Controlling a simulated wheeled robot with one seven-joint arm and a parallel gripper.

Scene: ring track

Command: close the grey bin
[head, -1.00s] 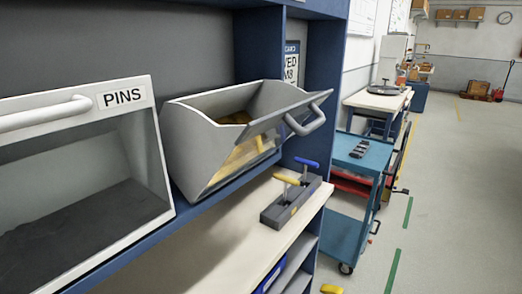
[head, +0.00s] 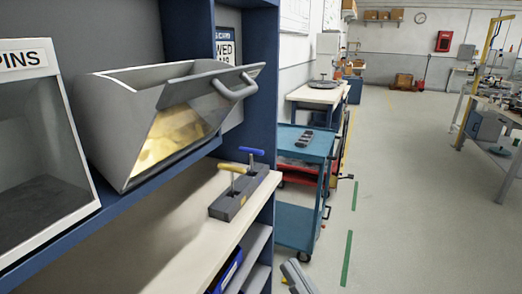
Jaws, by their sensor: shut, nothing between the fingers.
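The grey bin (head: 128,125) is in the blue shelf unit at the left of the head view. Its grey front flap with a bar handle (head: 238,88) is tilted outward, so the bin stands open at the top. Yellow contents show through its clear front panel. My gripper (head: 297,276) shows only in part at the bottom edge, a grey shape low in front of the shelves. It is shut and empty, well below and apart from the bin.
A white bin labelled PINS (head: 25,62) stands left of the grey bin. A block with two T-handled tools (head: 240,192) sits on the pale worktop (head: 165,232) below. A teal cart (head: 298,148) stands right of the shelves.

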